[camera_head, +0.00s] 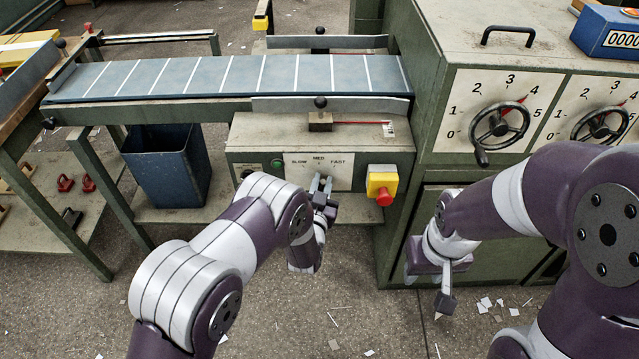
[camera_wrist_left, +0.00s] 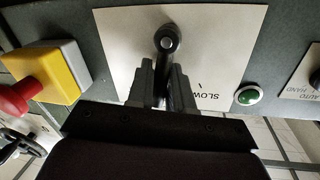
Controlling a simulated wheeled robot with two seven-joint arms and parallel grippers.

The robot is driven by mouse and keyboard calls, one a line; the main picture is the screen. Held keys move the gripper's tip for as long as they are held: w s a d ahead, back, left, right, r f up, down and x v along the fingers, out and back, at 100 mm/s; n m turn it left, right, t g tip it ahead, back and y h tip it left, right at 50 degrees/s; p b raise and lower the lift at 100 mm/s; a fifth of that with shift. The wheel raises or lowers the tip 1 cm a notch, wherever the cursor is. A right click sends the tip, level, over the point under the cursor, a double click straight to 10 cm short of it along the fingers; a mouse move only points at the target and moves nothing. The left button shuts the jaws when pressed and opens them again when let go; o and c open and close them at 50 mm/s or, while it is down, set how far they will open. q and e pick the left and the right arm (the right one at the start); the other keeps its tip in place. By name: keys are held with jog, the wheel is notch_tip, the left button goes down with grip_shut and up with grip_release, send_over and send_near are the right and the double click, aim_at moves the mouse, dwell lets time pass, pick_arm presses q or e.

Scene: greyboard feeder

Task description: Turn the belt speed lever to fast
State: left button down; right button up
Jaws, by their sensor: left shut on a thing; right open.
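The belt speed plate (camera_head: 338,178) is a pale panel marked SLOW, MED and FAST on the front of the green control box. My left gripper (camera_head: 322,184) is in front of it, just below the labels. In the left wrist view its jaws (camera_wrist_left: 163,85) are shut around the dark speed lever (camera_wrist_left: 167,40), whose round end shows between and beyond the fingers. The plate is upside down there, with SLOW at the right; MED and FAST are hidden. Which mark the lever points at I cannot tell. My right gripper (camera_head: 445,302) hangs open, away from the panel.
A red emergency button on a yellow box (camera_head: 381,185) is close right of the plate. A green button (camera_wrist_left: 248,95) is on the SLOW side. The belt (camera_head: 230,75) runs above. A cabinet with hand wheels (camera_head: 498,125) stands at the right, a blue bin (camera_head: 170,170) at the left.

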pick_arm(q)
jog(key=shift+d+f+m+g, duration=0.15)
jog(key=shift+d+m, duration=0.2)
jog(key=shift+m, duration=0.55)
jog(key=shift+d+f+m+g, duration=0.15)
jog(key=shift+d+m, duration=0.15)
jog(key=shift+m, duration=0.6)
jog(key=c, duration=1.1)
grip_release()
jog(key=s+a+r+p, duration=0.1)
jog(key=s+a+p, duration=0.1)
jog(key=s, duration=1)
jog(key=shift+s, duration=0.3)
jog(key=shift+r, duration=0.1)
